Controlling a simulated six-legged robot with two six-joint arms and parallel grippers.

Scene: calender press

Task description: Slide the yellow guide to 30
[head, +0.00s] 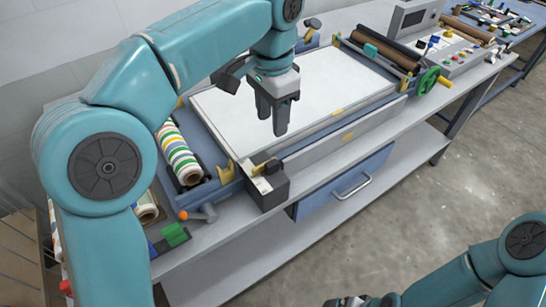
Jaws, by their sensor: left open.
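My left gripper (274,119) hangs fingers down over the front part of the white press bed (330,82), open, with nothing seen between its fingers. A yellow upright piece (226,172) stands at the bed's front left corner, below and left of the gripper and apart from it. It may be the yellow guide. No scale numbers are readable, so I cannot tell the guide's setting. My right gripper (346,301) is only partly in view at the bottom edge.
A dark box (266,187) sticks out at the bench's front. A striped roll (180,155) lies left of the bed. A green handwheel (428,81) and a control panel (462,50) stand at the right. A blue drawer (345,183) is below. The floor in front is clear.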

